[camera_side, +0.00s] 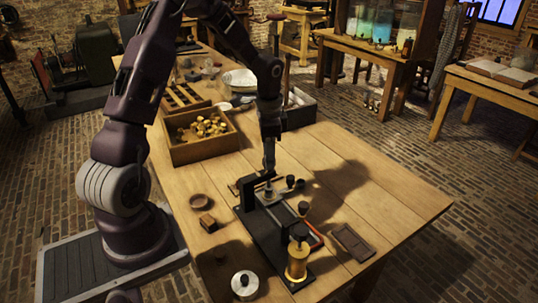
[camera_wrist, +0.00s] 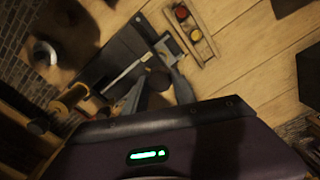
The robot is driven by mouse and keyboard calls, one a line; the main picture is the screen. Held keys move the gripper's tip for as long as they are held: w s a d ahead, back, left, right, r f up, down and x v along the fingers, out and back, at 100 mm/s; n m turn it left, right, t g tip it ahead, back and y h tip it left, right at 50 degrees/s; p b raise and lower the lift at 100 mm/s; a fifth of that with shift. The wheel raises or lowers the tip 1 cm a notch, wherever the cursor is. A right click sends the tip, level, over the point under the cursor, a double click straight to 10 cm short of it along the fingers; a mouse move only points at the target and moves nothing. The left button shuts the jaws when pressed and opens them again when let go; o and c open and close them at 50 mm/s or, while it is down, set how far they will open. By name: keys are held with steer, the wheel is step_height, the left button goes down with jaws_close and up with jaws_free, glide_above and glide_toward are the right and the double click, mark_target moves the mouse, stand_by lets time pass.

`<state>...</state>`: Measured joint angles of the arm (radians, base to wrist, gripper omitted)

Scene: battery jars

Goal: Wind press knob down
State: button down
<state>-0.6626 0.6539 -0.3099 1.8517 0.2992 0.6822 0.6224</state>
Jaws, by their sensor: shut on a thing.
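The press (camera_side: 262,215) is a long black base with an upright frame at its far end, on the wooden table. My gripper (camera_side: 269,178) points down at the top of that frame. In the wrist view my gripper (camera_wrist: 157,84) has its two fingers on either side of a dark round knob (camera_wrist: 158,79), and it is shut on this press knob. The fingers and the frame hide most of the knob in the side view. A brass cylinder with a dark top (camera_side: 297,262) stands at the near end of the base.
A wooden box of brass pieces (camera_side: 180,150) stands behind, left of the press. A white round piece (camera_side: 245,284) is in front. A dark tray (camera_side: 352,242) lies right. The table's right side is mostly clear.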

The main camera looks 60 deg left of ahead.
steer(key=m, duration=0.5)
steer(key=shift+r+m, duration=0.1)
steer(key=shift+m, duration=0.3)
steer(key=shift+w, duration=0.1)
stand_by(0.3)
steer(key=c, duration=1)
jaws_free()
step_height(320, 180, up, 7)
